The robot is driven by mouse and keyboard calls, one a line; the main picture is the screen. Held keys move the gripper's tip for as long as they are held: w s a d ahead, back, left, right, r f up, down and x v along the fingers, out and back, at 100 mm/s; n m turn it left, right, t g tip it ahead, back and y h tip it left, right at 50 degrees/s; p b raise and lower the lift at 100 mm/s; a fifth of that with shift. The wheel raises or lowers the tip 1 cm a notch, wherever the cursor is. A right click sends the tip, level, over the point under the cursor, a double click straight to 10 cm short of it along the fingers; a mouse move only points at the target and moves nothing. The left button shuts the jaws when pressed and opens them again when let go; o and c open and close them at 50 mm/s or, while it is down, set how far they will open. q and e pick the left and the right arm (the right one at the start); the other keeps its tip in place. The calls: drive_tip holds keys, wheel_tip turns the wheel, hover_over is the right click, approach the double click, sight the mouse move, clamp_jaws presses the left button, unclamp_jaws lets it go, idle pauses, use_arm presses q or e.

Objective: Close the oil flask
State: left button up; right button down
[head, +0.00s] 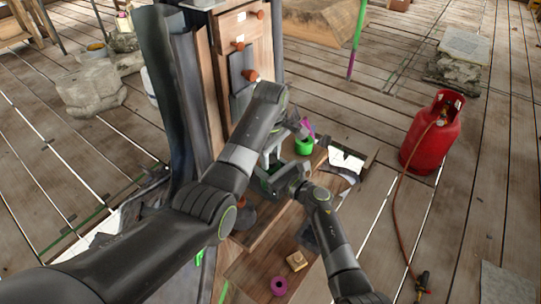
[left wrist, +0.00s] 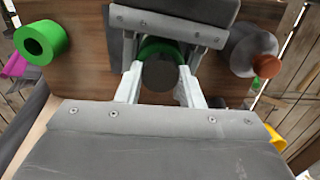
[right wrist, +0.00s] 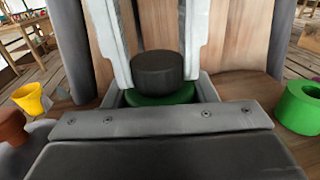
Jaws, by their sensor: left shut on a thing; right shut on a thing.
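The oil flask is green with a dark round cap. In the right wrist view the green body (right wrist: 160,96) sits low and the dark cap (right wrist: 157,72) is directly over it, apparently touching. In the left wrist view the cap (left wrist: 160,74) is nearest, with a green edge (left wrist: 158,48) behind it. My left gripper (left wrist: 158,88) is shut on the cap, with pale fingers on both sides of it. My right gripper (right wrist: 160,90) is shut on the green body from the side. In the head view the left gripper (head: 270,165) and right gripper (head: 283,178) meet and mostly hide the flask.
A green ring-shaped piece (head: 303,146) stands close by on the wooden bench. A magenta ring (head: 279,285) and a gold block (head: 297,260) lie at its front. A yellow cup (right wrist: 30,98) is near. A tall wooden cabinet (head: 240,50) rises behind. A red gas cylinder (head: 432,135) stands right.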

use_arm(q)
drive_tip(key=m, duration=0.5)
drive_tip(key=shift+m, duration=0.4)
drive_tip(key=m, duration=0.4)
drive_tip(key=shift+m, duration=0.3)
drive_tip(key=m, duration=1.1)
drive_tip(key=o, duration=1.1)
drive_tip(key=shift+r, duration=2.25)
drive_tip(key=shift+c, duration=0.6)
